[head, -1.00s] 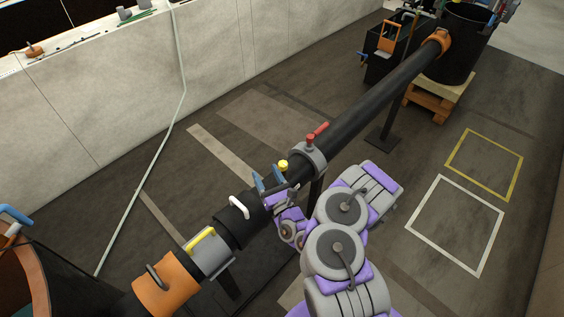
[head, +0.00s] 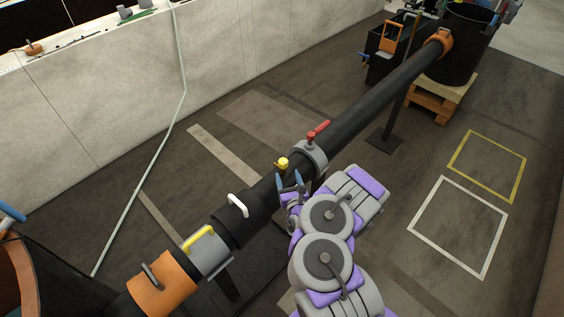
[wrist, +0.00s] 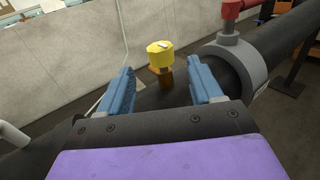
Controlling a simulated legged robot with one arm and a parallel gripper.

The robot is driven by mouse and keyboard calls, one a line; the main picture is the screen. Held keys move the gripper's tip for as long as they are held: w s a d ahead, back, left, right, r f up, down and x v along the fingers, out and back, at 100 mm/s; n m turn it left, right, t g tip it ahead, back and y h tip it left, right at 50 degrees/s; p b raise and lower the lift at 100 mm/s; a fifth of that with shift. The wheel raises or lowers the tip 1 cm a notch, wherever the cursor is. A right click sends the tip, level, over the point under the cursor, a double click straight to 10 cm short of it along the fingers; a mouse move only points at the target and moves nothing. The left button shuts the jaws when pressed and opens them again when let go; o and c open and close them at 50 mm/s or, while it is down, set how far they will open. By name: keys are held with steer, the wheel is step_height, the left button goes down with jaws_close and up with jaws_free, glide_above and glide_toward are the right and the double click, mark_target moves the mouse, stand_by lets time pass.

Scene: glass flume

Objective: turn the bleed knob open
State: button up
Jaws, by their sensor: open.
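The yellow knob (head: 282,162) stands on a short brass stem on top of the black pipe (head: 350,117). It also shows in the wrist view (wrist: 160,54), upright, ahead of my gripper and between the lines of its two fingers. My gripper (head: 290,182) is open, with blue fingers, just on the near side of the knob. In the wrist view the open fingers (wrist: 163,84) flank the stem's position with a gap on both sides. Nothing is between them in their grip. I take the yellow knob to be the bleed knob.
A red-handled valve (head: 317,132) on a grey collar (head: 312,150) sits close right of the knob. A white handle (head: 238,206), a yellow handle (head: 199,238) and an orange coupling (head: 163,283) lie along the pipe at lower left. Open floor lies right of the pipe.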

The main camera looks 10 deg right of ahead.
mark_target(282, 159)
steer(key=w+b, duration=0.3)
steer(key=w, duration=0.5)
steer(key=shift+w+a+f, duration=0.1)
steer(key=shift+w+a, duration=0.05)
steer(key=shift+w, duration=0.7)
steer(key=shift+c, duration=0.4)
steer(key=c, duration=0.9)
steer(key=shift+o, duration=0.2)
